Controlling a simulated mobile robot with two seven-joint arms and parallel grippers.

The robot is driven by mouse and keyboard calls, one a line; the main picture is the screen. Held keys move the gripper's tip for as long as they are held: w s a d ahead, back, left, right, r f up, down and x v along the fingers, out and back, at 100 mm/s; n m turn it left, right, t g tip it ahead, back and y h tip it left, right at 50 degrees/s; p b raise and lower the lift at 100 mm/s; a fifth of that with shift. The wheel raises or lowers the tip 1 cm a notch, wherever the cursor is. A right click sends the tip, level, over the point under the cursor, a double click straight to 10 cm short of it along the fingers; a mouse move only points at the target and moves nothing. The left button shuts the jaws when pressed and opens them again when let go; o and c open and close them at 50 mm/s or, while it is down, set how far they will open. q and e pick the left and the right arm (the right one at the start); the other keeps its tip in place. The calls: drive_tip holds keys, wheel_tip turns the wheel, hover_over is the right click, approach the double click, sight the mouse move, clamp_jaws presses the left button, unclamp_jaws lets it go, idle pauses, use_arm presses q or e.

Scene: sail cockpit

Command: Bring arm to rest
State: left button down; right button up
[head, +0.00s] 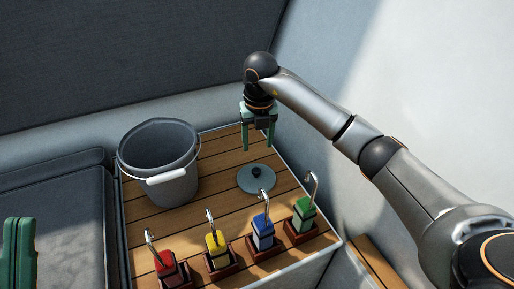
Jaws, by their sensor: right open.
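My right arm comes in from the right. Its gripper (257,138) points down with its green fingers apart and nothing between them. It hangs above the back right part of the wooden slatted deck (215,200), over a round grey-blue lid (246,182) with a dark knob. Fingers and lid look apart. The green fingers of my left gripper (20,252) show at the lower left edge; whether they are open or shut is unclear, and the rest of that arm is out of view.
A grey bucket (168,187) with a white handle grip stands left of the lid. Along the front, red (166,264), yellow (215,243), blue (262,228) and green (304,210) blocks with metal hooks sit in brown holders. Grey cushions (70,215) lie left; a pale wall rises right.

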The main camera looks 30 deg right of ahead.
drive_tip(key=shift+r, duration=0.4)
